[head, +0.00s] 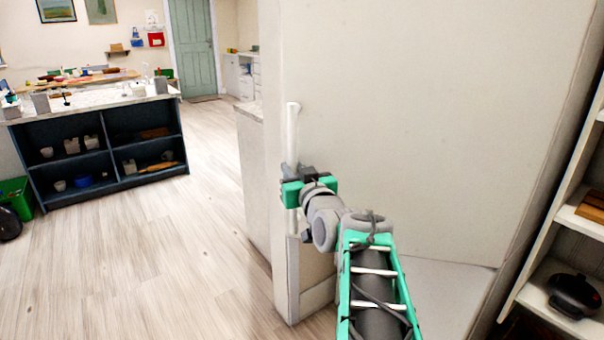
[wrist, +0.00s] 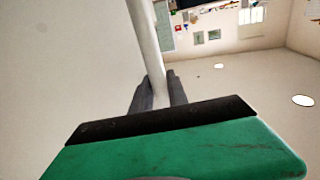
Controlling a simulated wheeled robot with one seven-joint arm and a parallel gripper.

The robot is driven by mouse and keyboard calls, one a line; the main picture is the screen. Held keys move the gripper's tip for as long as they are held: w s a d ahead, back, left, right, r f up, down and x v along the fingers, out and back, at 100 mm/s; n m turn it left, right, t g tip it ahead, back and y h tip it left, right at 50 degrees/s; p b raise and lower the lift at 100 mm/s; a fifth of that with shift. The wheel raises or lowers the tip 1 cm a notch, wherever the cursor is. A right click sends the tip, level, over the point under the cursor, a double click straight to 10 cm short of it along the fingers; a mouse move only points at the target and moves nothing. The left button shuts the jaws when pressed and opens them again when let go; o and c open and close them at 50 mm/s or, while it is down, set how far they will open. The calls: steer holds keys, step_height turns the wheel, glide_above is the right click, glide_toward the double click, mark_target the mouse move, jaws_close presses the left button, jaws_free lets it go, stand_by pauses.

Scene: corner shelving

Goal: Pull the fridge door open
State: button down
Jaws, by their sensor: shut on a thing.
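The fridge (head: 420,120) is a large cream, flat-sided body filling the middle and right of the head view. Its handle (head: 292,130) is a long white upright bar near the left edge of the door. My gripper (head: 292,180) is shut on the lower part of this bar. In the wrist view the handle (wrist: 146,45) runs down between the two dark fingers of my gripper (wrist: 160,92). The pale door surface fills the left of that view. My arm covers part of the door's lower area.
An open shelf (head: 570,215) with a black appliance (head: 574,294) stands close on the right. A counter (head: 249,108) adjoins the fridge's left side. A dark shelved island (head: 105,165) stands farther left. The wooden floor (head: 150,260) between is clear.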

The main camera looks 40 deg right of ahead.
steer(key=s+a+n+y+b, duration=0.3)
steer(key=s+a, duration=0.5)
steer(key=s, duration=0.3)
steer(key=shift+s+a+r+t+y+b, duration=0.2)
steer(key=shift+s+t+y+b, duration=0.15)
steer(key=shift+y+b, duration=0.6)
steer(key=c, duration=1.5)
jaws_free()
steer(key=shift+s+a, duration=0.1)
steer(key=shift+o, duration=1)
steer(key=shift+f, duration=0.1)
